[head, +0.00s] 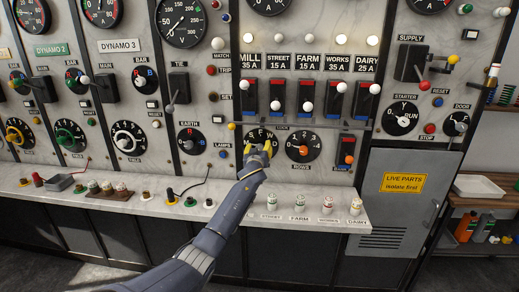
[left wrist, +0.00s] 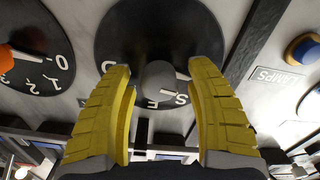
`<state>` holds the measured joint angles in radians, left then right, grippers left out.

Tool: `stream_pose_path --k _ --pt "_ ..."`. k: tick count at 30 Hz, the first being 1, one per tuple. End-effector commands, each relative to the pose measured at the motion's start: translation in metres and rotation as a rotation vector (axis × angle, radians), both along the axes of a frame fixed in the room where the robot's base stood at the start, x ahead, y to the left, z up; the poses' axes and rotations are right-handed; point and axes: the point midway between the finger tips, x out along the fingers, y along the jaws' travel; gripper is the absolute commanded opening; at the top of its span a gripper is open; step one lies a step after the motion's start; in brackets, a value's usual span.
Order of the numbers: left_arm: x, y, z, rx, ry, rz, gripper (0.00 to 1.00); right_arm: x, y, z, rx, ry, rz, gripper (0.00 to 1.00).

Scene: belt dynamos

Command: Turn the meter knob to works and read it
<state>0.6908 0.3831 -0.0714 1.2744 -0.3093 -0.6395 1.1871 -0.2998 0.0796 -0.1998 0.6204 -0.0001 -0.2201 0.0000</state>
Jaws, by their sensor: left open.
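The meter knob's black dial (head: 253,134) is on the marble panel, low in the middle; letters including F and W show along its top. In the left wrist view, the dial (left wrist: 135,35) appears upside down with a grey knob (left wrist: 158,84) at its middle. A pale mark shows beside the knob near the S; its exact setting is unclear. My left gripper (head: 259,148) is at the dial and covers its lower part. Its yellow fingers (left wrist: 161,68) are open, one on each side of the knob, with visible gaps. My right gripper is in neither view.
The orange-marked rows knob (head: 303,147) is close on the right, and the lamps label (left wrist: 278,78) on the other side. A rail with a yellow end (head: 232,126) crosses above the dial. A ledge (head: 225,216) with small plugs runs below.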

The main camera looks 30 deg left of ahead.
Motion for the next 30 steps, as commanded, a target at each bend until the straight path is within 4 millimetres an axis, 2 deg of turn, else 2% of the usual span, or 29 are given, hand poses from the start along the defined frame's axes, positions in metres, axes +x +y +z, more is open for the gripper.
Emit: stream_pose_path --k 2,16,30 --pt "-0.0001 0.0 0.0 0.0 0.0 0.0 0.55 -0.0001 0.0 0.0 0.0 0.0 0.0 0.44" --pt "-0.0002 0.0 0.0 0.0 0.0 0.0 0.0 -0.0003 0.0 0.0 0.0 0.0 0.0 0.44" --pt "-0.0002 0.0004 0.0015 0.027 0.011 0.001 0.0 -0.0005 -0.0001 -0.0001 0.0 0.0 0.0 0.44"
